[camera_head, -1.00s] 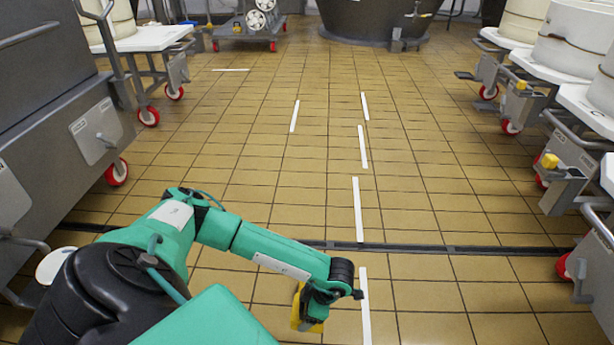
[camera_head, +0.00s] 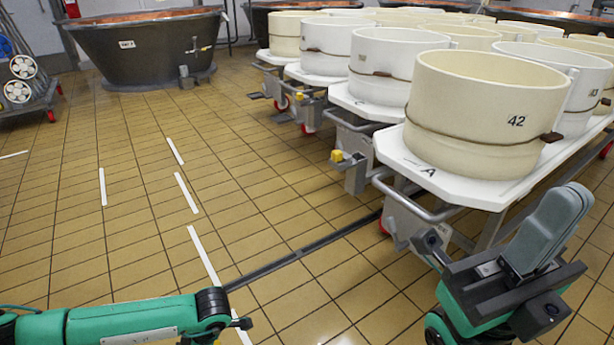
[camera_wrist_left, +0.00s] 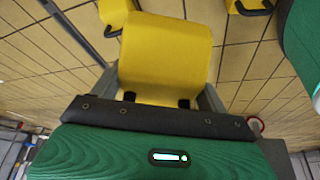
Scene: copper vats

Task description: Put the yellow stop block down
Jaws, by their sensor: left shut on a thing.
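The yellow stop block (camera_wrist_left: 165,52) fills the upper middle of the left wrist view. My left gripper (camera_wrist_left: 160,92) is shut on it, with a dark finger part on each side. In the head view only my left forearm and wrist show at the bottom left; the hand and block are cut off by the lower edge. My right gripper (camera_head: 510,285) is at the lower right of the head view, close to the front cart. Its fingertips are not clear enough to tell whether it is open or shut.
White carts (camera_head: 470,190) carrying round moulds (camera_head: 487,115) line the right side. A yellow piece (camera_head: 337,155) sits on a bracket at a cart's corner. A dark vat (camera_head: 145,50) stands at the back. Tiled floor (camera_head: 130,240) is clear at left, crossed by a drain (camera_head: 300,252).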

